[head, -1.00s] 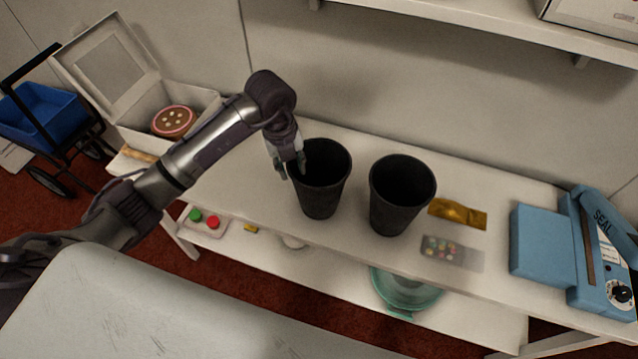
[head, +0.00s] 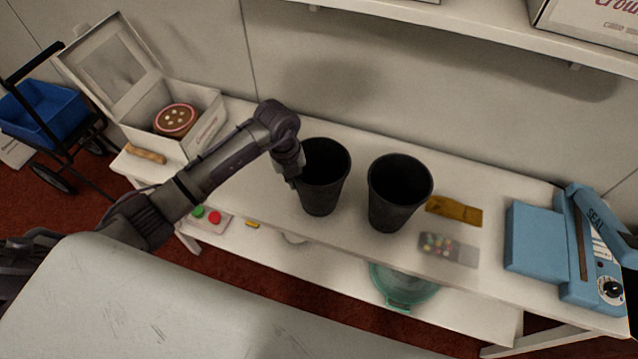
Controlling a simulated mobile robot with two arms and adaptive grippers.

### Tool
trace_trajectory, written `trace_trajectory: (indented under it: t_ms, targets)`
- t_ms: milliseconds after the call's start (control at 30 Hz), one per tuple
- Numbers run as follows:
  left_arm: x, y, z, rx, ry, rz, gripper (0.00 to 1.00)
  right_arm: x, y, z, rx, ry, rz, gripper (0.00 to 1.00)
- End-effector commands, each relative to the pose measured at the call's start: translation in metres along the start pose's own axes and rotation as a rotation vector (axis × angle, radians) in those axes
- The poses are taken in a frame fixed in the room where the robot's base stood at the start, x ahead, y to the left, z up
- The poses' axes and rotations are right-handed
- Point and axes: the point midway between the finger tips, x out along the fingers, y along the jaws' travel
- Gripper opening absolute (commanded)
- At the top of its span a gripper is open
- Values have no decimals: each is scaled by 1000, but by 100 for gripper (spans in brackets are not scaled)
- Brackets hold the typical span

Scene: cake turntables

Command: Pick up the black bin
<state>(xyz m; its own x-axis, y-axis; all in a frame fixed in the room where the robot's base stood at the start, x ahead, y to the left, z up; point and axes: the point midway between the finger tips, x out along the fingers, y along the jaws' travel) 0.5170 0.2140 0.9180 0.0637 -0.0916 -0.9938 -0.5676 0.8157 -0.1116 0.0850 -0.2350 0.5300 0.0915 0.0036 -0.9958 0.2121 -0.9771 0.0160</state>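Two black bins stand upright on the white table in the head view. The left black bin (head: 322,190) is nearer the middle, and the right black bin (head: 393,207) stands beside it with a small gap. My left gripper (head: 294,184) is low at the left rim of the left bin, pointing down. Its fingers are mostly hidden by the wrist and against the dark bin, so I cannot tell whether they are open, shut or touching the rim. My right gripper is not in view.
Right of the bins lie a gold packet (head: 454,210), a clear packet of coloured pieces (head: 447,247) and a blue sealer (head: 570,250). A white box (head: 190,140) with a cake (head: 175,120) stands at left. A shelf (head: 480,32) hangs above.

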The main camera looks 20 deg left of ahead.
Motion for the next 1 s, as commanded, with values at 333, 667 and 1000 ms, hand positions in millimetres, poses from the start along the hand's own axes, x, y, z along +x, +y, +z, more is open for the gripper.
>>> trace_trajectory:
  t_ms: [333,667,1000]
  targets:
    - [-1,0,0,0,-1,0,0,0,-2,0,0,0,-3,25]
    - [-8,-2,2,1,-4,-3,0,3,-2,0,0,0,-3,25]
    - [-70,-9,2,1,-6,-5,0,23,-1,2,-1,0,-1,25]
